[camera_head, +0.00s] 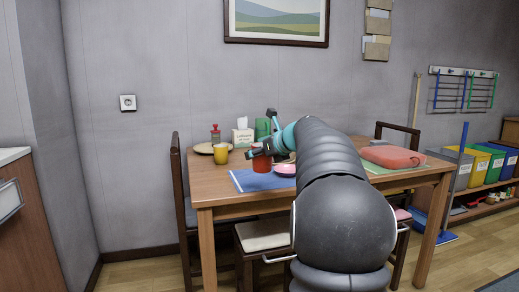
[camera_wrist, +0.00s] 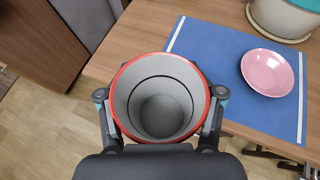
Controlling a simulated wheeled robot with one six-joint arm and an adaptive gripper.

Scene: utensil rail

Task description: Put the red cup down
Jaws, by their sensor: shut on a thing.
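The red cup (camera_wrist: 118,84) is upright in the wrist view, with a red rim and a grey inside that looks empty. My gripper (camera_wrist: 162,96) is shut on it, one finger on each side. In the head view the red cup (camera_head: 261,164) is near the left part of the wooden table (camera_head: 215,187), by the blue mat. In the wrist view it overlaps the table's edge and the floor. Its bottom is hidden, and I cannot tell its height above the table.
A blue mat (camera_wrist: 213,70) with a pink plate (camera_wrist: 268,72) lies beside the cup. A pot (camera_wrist: 284,18) stands beyond. A yellow cup (camera_head: 221,153), a tissue box (camera_head: 242,137) and a red bottle (camera_head: 215,133) stand at the back left. A red cushion-like thing (camera_head: 392,156) lies right.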

